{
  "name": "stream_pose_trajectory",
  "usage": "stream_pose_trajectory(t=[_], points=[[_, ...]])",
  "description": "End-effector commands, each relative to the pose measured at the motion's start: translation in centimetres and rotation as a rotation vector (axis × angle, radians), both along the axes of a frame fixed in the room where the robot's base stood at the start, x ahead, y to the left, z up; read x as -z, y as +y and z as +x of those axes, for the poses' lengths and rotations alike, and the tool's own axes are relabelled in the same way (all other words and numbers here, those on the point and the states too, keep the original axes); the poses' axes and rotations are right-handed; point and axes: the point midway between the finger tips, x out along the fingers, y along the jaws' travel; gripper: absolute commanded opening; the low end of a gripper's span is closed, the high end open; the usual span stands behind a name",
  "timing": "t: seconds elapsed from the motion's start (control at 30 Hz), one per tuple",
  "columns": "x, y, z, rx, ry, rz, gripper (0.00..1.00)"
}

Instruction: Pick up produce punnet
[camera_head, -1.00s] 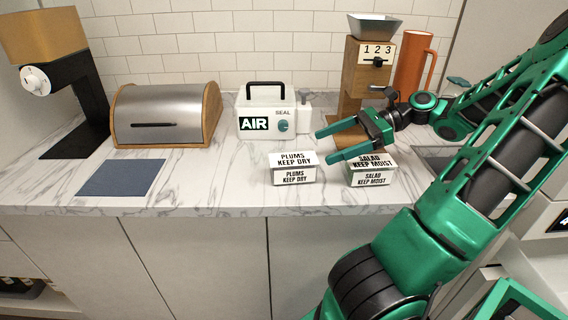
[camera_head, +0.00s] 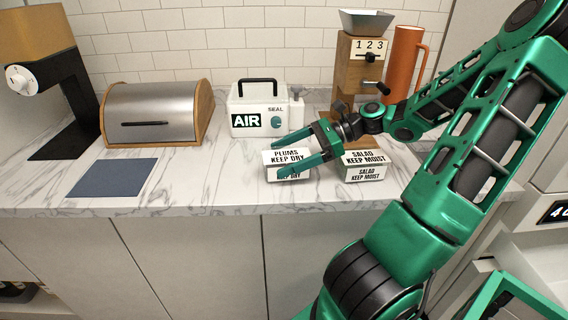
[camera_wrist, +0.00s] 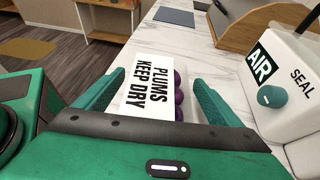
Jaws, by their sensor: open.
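A white punnet labelled "PLUMS KEEP DRY" (camera_head: 273,174) stands on the marble counter, partly hidden behind my gripper in the head view. In the wrist view the plums punnet (camera_wrist: 148,82) lies between my two fingers, with purple plums showing along one side. My gripper (camera_head: 282,158) is open, one finger on each side of the punnet; I cannot tell whether either finger touches it. A second white punnet labelled "SALAD KEEP MOIST" (camera_head: 364,172) stands just right of the plums punnet, beside my wrist.
A white AIR/SEAL machine (camera_head: 258,112) stands behind the plums punnet. A wooden grinder (camera_head: 357,80) and an orange jug (camera_head: 405,62) stand at the back right. A bread box (camera_head: 155,115) and a blue mat (camera_head: 113,177) are left. The counter between mat and punnet is clear.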

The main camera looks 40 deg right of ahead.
Motion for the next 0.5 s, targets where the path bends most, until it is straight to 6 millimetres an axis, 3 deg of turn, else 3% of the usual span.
stream_pose_trajectory(t=[0.13, 0.37, 0.5], points=[[0.0, -0.03, -0.01, 0.0, 0.0, 0.0, 0.89], [0.0, -0.07, 0.0, 0.001, 0.0, 0.0, 0.34], [-0.03, -0.06, 0.0, 0.001, 0.0, 0.0, 0.34]])
